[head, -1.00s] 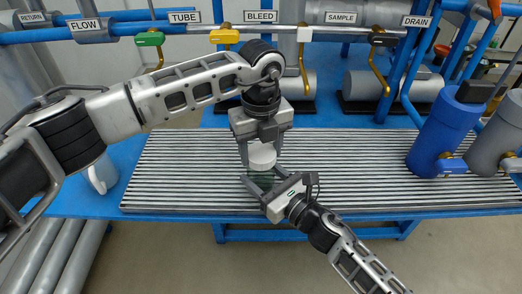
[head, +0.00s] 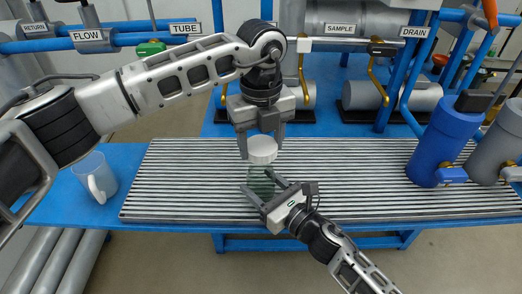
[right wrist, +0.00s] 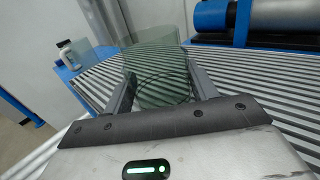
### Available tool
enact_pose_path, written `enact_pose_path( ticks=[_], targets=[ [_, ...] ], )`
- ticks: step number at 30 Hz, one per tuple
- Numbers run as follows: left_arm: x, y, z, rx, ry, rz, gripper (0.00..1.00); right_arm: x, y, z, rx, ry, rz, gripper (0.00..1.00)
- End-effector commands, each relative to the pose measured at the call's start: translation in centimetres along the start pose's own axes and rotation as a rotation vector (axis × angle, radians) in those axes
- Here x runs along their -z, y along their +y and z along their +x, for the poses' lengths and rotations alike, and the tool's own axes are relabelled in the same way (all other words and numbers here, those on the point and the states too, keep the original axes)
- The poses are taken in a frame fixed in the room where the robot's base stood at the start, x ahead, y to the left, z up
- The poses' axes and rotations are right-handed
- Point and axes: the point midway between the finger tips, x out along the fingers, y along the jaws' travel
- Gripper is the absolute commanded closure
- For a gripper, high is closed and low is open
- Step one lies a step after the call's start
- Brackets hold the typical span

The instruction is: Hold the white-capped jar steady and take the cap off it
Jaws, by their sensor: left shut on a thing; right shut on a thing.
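The jar (head: 261,186) is green, see-through glass and stands over the slatted bench top. My right gripper (head: 262,180) is shut around it, with one finger on each side. The jar also shows between the fingers in the right wrist view (right wrist: 158,75), with no cap on its top. The white cap (head: 262,153) is in my left gripper (head: 262,146), which points down from above and is shut on it. The cap is just above the jar, with a narrow gap between them.
A pale mug (head: 95,184) stands on the blue table left of the slatted top (head: 190,180). A blue cylinder (head: 446,142) and a grey one stand at the right. Labelled pipes and coloured valve handles run along the back. The slats beside the jar are clear.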

Motion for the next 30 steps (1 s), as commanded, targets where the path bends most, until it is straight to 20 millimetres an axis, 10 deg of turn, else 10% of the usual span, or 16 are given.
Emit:
enact_pose_path(
  ticks=[6, 7, 9, 20, 30],
  targets=[
    [0.0, 0.0, -0.2, -0.002, 0.001, -0.001, 0.71, 0.0, 0.0, 0.0, 0.000, 0.000, 0.000, 1.00],
    [0.0, 0.0, -0.2, -0.002, 0.001, -0.001, 0.71, 0.0, 0.0, 0.0, 0.000, 0.000, 0.000, 0.37],
    [0.0, 0.0, -0.1, -0.002, 0.001, -0.001, 0.71, 0.0, 0.0, 0.0, 0.000, 0.000, 0.000, 0.17],
    [0.0, 0.0, -0.1, -0.002, 0.001, -0.001, 0.71, 0.1, 0.0, -0.5, 0.000, 0.001, 0.000, 0.17],
    [0.0, 0.0, 0.0, -0.002, 0.001, -0.001, 0.71, 0.2, 0.0, -6.8, 0.001, 0.004, 0.001, 0.17]
  ],
)
